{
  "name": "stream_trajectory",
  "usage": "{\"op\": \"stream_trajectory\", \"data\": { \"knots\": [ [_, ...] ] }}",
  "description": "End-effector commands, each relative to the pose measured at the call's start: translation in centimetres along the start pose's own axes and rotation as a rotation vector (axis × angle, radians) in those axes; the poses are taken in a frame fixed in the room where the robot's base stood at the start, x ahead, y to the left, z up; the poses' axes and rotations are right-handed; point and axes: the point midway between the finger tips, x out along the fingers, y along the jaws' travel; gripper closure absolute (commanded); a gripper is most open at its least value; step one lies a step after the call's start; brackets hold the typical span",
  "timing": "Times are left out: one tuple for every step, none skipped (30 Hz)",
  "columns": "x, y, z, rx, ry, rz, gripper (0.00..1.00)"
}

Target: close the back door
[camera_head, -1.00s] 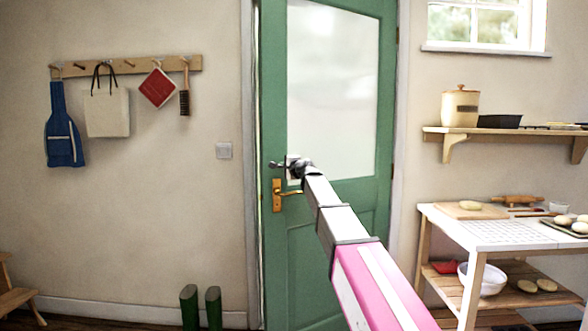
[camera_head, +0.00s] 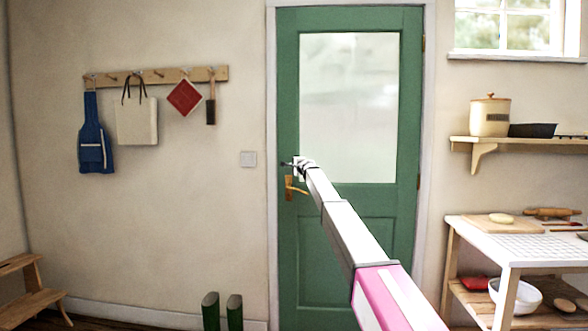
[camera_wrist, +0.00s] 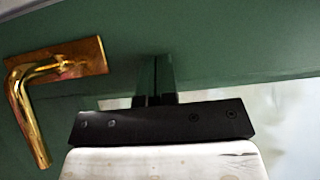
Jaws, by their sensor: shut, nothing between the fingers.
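The green back door (camera_head: 350,20) with a frosted glass pane stands in its white frame (camera_head: 271,120). It looks flush or nearly flush; no gap shows at its left edge. Its brass lever handle (camera_head: 289,187) is near the left edge. My gripper (camera_head: 289,164) is just above the handle, with its fingers at the door's face. In the wrist view the shut fingers (camera_wrist: 156,80) point at the green door surface, apart from the brass handle (camera_wrist: 60,68) on their left. Nothing is between them. Whether the tips touch the door is hard to tell.
Green boots (camera_head: 222,312) stand on the floor left of the door. A white-topped kitchen trolley (camera_head: 495,240) and a shelf (camera_head: 520,140) are on the right. A peg rail (camera_head: 160,75) hangs on the left wall, with a wooden step stool (camera_head: 30,300) below.

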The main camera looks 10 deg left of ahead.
Motion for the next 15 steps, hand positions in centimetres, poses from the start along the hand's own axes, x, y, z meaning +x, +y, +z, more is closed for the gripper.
{"op": "stream_trajectory", "data": {
  "knots": [
    [1.6, -0.3, -0.9, -0.001, 0.008, -0.004, 1.0],
    [2.0, -0.3, -1.2, -0.001, 0.009, -0.005, 1.0],
    [2.4, -0.3, -1.4, -0.001, 0.01, -0.005, 1.0],
    [2.7, -0.3, -1.6, -0.001, 0.01, -0.005, 1.0],
    [2.9, -0.3, -1.8, -0.001, 0.011, -0.006, 1.0],
    [3.2, -0.3, -2.0, -0.002, 0.013, -0.006, 1.0],
    [3.4, -0.4, -2.1, -0.002, 0.013, -0.007, 1.0],
    [3.6, -0.4, -2.2, -0.002, 0.014, -0.007, 1.0],
    [3.8, -0.4, -2.4, -0.003, 0.014, -0.007, 1.0],
    [4.0, -0.4, -2.5, -0.003, 0.014, -0.007, 1.0],
    [4.1, -0.4, -2.5, -0.004, 0.014, -0.007, 1.0],
    [4.1, -0.5, -2.5, -0.004, 0.014, -0.007, 1.0],
    [4.1, -0.5, -2.5, -0.005, 0.014, -0.007, 1.0],
    [4.1, -0.5, -2.5, -0.005, 0.014, -0.007, 1.0],
    [4.0, -0.5, -2.5, -0.005, 0.014, -0.007, 1.0]
  ]
}}
